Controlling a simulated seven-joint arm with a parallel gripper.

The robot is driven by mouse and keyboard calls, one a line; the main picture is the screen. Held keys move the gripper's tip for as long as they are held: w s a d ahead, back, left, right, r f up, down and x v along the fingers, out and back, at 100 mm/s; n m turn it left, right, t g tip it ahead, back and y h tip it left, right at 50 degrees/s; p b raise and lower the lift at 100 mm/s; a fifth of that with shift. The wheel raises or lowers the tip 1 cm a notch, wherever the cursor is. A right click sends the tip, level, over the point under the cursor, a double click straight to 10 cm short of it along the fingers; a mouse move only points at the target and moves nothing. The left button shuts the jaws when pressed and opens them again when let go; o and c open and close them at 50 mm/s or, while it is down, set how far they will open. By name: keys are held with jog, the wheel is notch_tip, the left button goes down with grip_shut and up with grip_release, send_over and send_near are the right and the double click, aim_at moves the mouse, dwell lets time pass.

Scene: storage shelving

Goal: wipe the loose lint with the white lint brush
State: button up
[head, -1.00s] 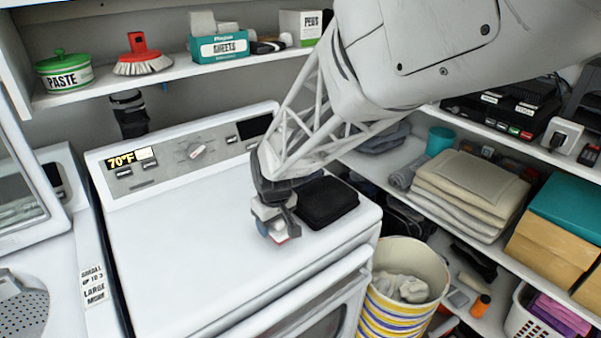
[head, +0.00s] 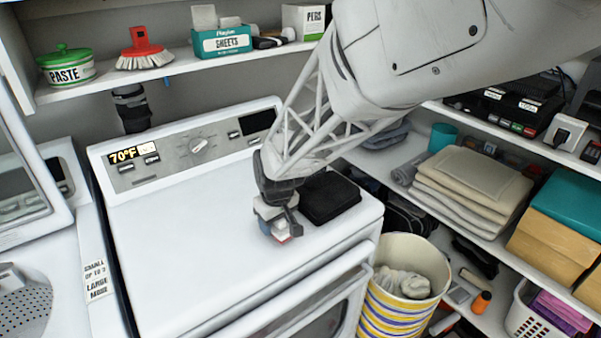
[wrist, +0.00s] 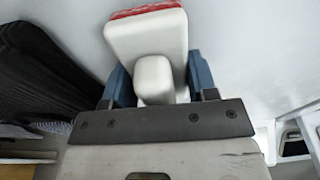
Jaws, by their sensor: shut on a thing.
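My gripper (head: 276,218) is low over the right part of the white machine top, shut on the white lint brush (wrist: 148,42). In the wrist view the brush's white handle sits between my blue finger pads, with a red strip along the far edge of its head. In the head view only a small part of the brush (head: 281,236) shows below my gripper, close to the machine top; I cannot tell whether it touches. A black folded cloth (head: 328,197) lies on the machine just right of my gripper. I cannot make out any loose lint.
The white machine top (head: 190,240) is clear to the left of my gripper. Its control panel (head: 190,150) rises behind. A striped bin (head: 405,300) stands at the right front, below side shelves with folded towels (head: 475,180). A shelf (head: 175,72) with boxes runs above.

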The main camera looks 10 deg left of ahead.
aim_at(296, 219)
jog(key=shift+f, duration=0.35)
dwell(0.3)
jog(key=shift+w+d+r, duration=0.1)
jog(key=shift+w+d, duration=1.15)
jog(key=shift+w+d, duration=0.1)
jog(key=shift+w+d, duration=1.1)
jog(key=shift+w, duration=0.05)
jog(key=shift+s+a, duration=0.1)
jog(key=shift+s+a+f, duration=0.2)
jog(key=shift+s+a, duration=0.9)
jog(key=shift+s, duration=0.1)
jog(key=shift+s+a, duration=0.1)
